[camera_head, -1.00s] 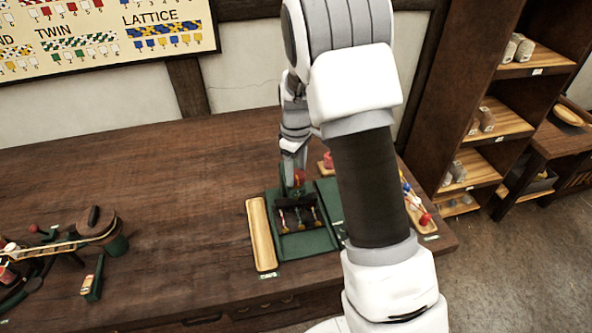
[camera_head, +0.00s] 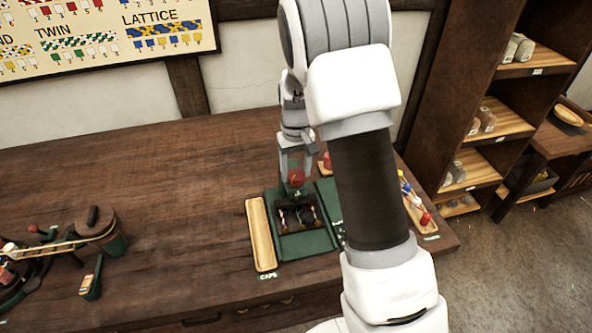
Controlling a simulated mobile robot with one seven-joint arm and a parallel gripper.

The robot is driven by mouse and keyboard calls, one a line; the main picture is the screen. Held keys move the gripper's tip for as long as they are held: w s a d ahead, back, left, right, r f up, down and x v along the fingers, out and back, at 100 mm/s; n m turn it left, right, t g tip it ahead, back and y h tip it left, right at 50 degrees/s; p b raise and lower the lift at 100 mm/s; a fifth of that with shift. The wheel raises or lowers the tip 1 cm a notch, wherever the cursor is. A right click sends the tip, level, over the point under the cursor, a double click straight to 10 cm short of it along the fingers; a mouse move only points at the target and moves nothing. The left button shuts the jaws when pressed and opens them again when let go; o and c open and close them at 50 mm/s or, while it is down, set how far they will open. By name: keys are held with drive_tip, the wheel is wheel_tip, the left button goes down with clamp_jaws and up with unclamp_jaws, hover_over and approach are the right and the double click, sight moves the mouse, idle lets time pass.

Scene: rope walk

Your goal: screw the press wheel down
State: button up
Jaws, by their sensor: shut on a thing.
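The press wheel (camera_head: 296,177) is a small red knob at the top of a dark press (camera_head: 298,214) on a green base (camera_head: 303,243), right of the table's middle. My gripper (camera_head: 297,172) points down from above with its fingers on either side of the wheel, shut on it. Strands with small coloured bits lie in the press. The arm hides part of the green base's right side.
A wooden caps tray (camera_head: 261,236) lies left of the press. A tray of coloured pieces (camera_head: 417,203) lies to the right. A braiding device (camera_head: 97,228) stands at the far left. The table (camera_head: 185,190) between is clear.

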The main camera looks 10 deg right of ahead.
sight(296, 174)
drive_tip(key=m, duration=0.5)
drive_tip(key=shift+r+m, duration=0.1)
drive_tip(key=shift+m, duration=0.2)
drive_tip(key=m+p, duration=0.1)
drive_tip(key=m, duration=0.4)
drive_tip(key=m+p, duration=0.2)
drive_tip(key=m, duration=0.4)
drive_tip(key=shift+m+p, duration=1.2)
drive_tip(key=shift+m, duration=1.4)
drive_tip(key=o, duration=1.4)
drive_tip(key=shift+c, duration=0.2)
wheel_tip(296, 174, up, 17)
drive_tip(key=shift+r, duration=0.15)
